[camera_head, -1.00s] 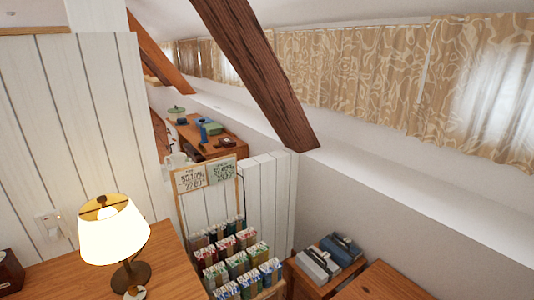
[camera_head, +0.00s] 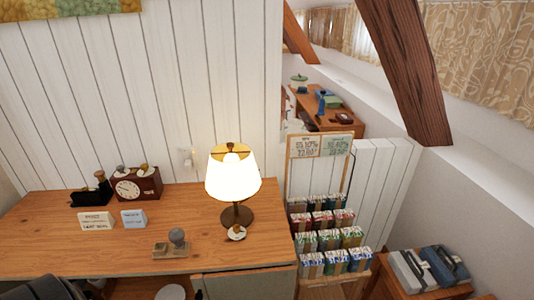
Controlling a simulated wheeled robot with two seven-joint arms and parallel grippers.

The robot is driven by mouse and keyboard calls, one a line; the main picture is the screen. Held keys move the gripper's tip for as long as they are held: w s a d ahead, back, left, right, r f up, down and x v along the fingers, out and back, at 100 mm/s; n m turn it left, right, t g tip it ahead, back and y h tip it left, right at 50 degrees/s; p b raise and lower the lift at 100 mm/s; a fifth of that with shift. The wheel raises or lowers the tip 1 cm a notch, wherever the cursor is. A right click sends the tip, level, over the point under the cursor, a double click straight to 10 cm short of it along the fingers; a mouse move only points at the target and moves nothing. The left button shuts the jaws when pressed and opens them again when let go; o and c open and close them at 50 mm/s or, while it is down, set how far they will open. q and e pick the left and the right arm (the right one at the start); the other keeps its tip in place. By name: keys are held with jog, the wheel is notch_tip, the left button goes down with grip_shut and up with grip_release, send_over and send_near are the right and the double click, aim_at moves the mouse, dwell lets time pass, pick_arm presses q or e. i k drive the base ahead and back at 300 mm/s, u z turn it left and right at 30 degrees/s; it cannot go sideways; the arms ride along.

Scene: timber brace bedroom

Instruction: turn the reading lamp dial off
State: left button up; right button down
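The reading lamp (camera_head: 233,178) stands on the right part of the wooden desk. It has a cream shade, a dark stem and a round dark base, and its bulb is lit. A small pale round piece with a brown mark (camera_head: 236,233) sits at the front of the lamp's base, near the desk's front right corner. It looks like the dial, but its setting is too small to read. Neither of my grippers is in view.
The desk (camera_head: 60,240) also holds a brown clock box (camera_head: 138,184), a black item (camera_head: 91,191), small cards (camera_head: 97,220) and a grey-knobbed stamp (camera_head: 176,241). A rack of colourful packets (camera_head: 322,238) stands right of the desk. A slanting timber brace (camera_head: 405,70) hangs at upper right.

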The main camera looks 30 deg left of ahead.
aim_at(236, 228)
jog(key=i, duration=0.9)
jog(key=u, duration=1.85)
